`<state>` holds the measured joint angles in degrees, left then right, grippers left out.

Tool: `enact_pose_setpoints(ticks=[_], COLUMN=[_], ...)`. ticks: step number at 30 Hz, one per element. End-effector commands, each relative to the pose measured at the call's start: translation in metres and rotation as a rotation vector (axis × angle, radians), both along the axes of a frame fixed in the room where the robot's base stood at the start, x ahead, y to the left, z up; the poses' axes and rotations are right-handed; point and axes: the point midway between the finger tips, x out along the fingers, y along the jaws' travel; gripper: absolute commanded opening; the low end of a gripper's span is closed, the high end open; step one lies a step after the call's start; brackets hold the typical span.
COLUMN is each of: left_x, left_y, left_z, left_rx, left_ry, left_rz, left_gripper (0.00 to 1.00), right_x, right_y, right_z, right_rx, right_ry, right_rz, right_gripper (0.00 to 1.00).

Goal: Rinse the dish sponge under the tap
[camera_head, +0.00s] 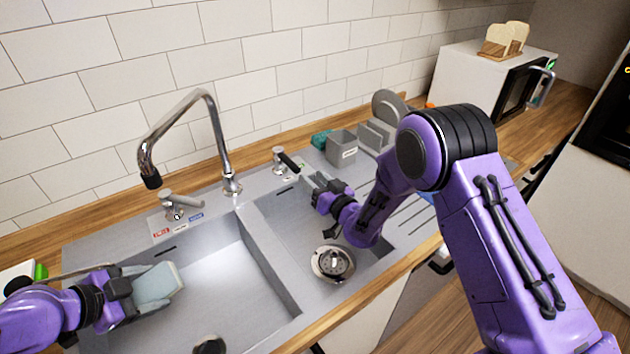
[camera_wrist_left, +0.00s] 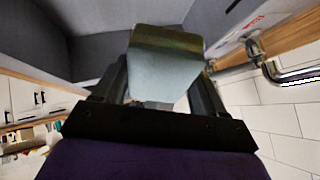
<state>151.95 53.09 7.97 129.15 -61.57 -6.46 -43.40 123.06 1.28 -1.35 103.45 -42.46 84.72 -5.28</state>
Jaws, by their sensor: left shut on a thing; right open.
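The dish sponge (camera_head: 157,284) is a pale grey-blue block over the left basin (camera_head: 232,290). My left gripper (camera_head: 135,288) is shut on it; the sponge also fills the middle of the left wrist view (camera_wrist_left: 163,65), between the fingers (camera_wrist_left: 160,88). The tap (camera_head: 212,110) is a tall chrome arch with a black-tipped spout (camera_head: 151,180) behind and above the sponge. No water shows at the spout. A lever fitting (camera_head: 175,205) with red and blue labels stands behind the left basin. My right gripper (camera_head: 322,184) is open and empty over the back of the right basin (camera_head: 290,222).
A second fitting with a black handle (camera_head: 286,160) stands behind the right basin. A grey caddy (camera_head: 342,148) and a rack with plates (camera_head: 384,122) stand at the back right.

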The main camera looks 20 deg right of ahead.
Motion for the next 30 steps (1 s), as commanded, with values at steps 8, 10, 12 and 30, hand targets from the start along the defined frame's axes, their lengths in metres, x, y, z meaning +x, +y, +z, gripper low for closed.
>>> enact_pose_setpoints(ticks=[8,10,12,30], left_x=[-0.001,-0.004,-0.009,-0.046], left_y=[0.0,0.002,0.004,0.021], left_z=[0.002,0.008,0.016,0.041], left_rx=[0.0,0.0,0.001,0.0], left_ry=[0.0,0.0,0.0,0.001], left_rz=[0.0,0.0,0.0,0.001], left_gripper=[0.47,0.47,0.47,0.47], right_x=[0.0,0.0,0.0,0.0], right_y=[0.0,0.0,0.0,0.0], right_z=[0.002,0.011,0.022,0.074], right_rx=[0.0,0.0,0.0,0.0], right_ry=[0.0,0.0,0.0,0.0], right_rz=[0.0,0.0,0.0,0.0], right_gripper=[0.49,0.49,0.49,0.49])
